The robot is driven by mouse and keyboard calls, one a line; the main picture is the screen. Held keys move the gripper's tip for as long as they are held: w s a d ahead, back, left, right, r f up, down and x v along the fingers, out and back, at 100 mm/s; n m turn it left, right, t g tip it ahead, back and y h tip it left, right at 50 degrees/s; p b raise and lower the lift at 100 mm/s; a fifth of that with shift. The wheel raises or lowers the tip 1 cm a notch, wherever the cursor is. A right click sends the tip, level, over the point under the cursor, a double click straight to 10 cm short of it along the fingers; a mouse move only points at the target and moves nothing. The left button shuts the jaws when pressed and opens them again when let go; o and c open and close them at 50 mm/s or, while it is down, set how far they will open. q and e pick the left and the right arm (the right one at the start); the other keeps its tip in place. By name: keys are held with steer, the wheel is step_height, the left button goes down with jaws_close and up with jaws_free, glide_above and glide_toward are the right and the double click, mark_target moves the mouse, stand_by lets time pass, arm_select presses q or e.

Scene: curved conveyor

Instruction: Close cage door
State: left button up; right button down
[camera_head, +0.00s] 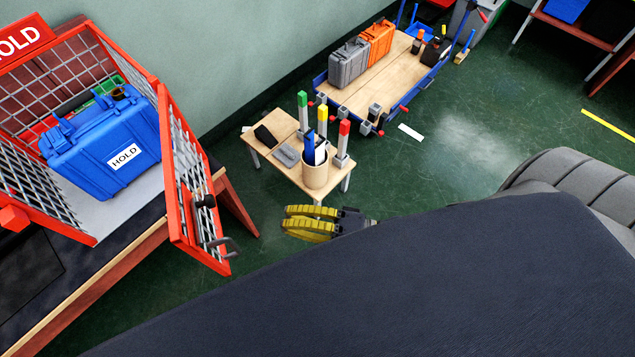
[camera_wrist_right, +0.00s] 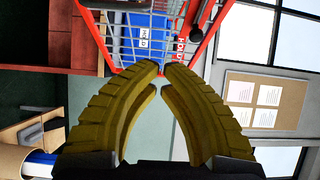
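The cage (camera_head: 75,35) is a red frame with grey wire mesh, on a table at the left of the head view. Its red mesh door (camera_head: 178,185) stands open, swung out at the cage's right front, with a dark handle (camera_head: 222,243) low on its outer edge. A blue case (camera_head: 105,150) labelled HOLD sits inside. My right gripper (camera_head: 284,222) has yellow ribbed fingers, right of the door and apart from it. In the right wrist view its fingertips (camera_wrist_right: 163,68) nearly meet, nothing visible between them; red frame and mesh lie beyond. My left gripper is not in view.
A small wooden table (camera_head: 265,150) with a cup and coloured posts stands behind my right gripper. A flat cart (camera_head: 375,95) with grey and orange cases stands farther back. Green floor between the door and my right gripper is clear. A dark surface fills the foreground.

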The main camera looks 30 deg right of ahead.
steer(key=shift+v, duration=3.8)
steer(key=w+a+m+t+h, duration=0.4)
steer(key=w+a+h, duration=0.1)
steer(key=a, duration=0.7)
steer(key=shift+r+m+t+h, duration=0.3)
steer(key=shift+t+h, duration=0.1)
